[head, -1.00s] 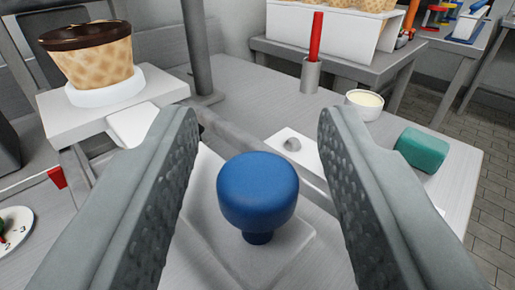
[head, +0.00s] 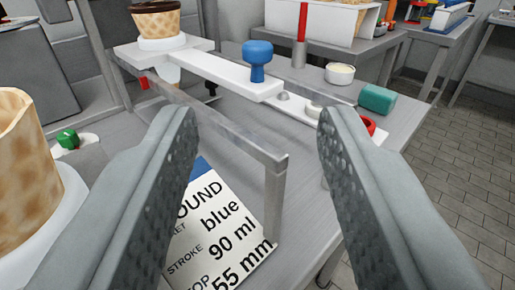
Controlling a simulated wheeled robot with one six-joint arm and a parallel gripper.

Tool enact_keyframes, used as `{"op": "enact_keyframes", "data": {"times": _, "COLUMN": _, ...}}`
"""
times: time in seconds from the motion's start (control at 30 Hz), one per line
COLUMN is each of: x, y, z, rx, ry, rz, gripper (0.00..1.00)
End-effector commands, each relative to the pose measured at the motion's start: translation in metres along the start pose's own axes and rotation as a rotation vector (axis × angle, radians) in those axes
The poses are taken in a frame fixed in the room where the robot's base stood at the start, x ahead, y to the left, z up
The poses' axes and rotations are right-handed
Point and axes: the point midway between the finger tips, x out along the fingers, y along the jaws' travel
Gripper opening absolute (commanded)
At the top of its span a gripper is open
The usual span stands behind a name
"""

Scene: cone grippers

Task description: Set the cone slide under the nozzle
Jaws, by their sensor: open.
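The cone slide is a long white bar (head: 215,72) with an upright blue knob (head: 258,60) near its right end. A waffle cone (head: 160,22) with a dark brown rim stands in a white ring at the bar's left end. A pale tapered piece (head: 168,73) hangs beneath that end. My gripper (head: 257,116) is open and empty, nearer the camera than the knob and apart from it. I cannot pick out the nozzle in this view.
A metal rail (head: 225,128) on a leg runs in front of the slide. A large cone (head: 22,145) stands at left.

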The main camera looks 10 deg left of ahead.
Motion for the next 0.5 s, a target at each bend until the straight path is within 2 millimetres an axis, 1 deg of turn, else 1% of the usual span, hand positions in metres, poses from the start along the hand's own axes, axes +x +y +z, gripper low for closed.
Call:
{"op": "enact_keyframes", "data": {"times": 0.03, "x": -0.008, "y": 0.000, "z": -0.001, "rx": 0.000, "ry": 0.001, "rz": 0.000, "gripper": 0.41}}
{"op": "enact_keyframes", "data": {"times": 0.1, "x": -0.018, "y": 0.000, "z": -0.001, "rx": 0.000, "ry": 0.001, "rz": 0.000, "gripper": 0.41}}
{"op": "enact_keyframes", "data": {"times": 0.23, "x": -0.030, "y": 0.000, "z": 0.000, "rx": 0.000, "ry": 0.001, "rz": 0.000, "gripper": 0.41}}
{"op": "enact_keyframes", "data": {"times": 0.33, "x": -0.036, "y": 0.000, "z": 0.000, "rx": 0.000, "ry": 0.000, "rz": 0.000, "gripper": 0.41}}
{"op": "enact_keyframes", "data": {"times": 0.5, "x": -0.040, "y": 0.000, "z": 0.000, "rx": 0.000, "ry": 0.000, "rz": 0.000, "gripper": 0.41}}
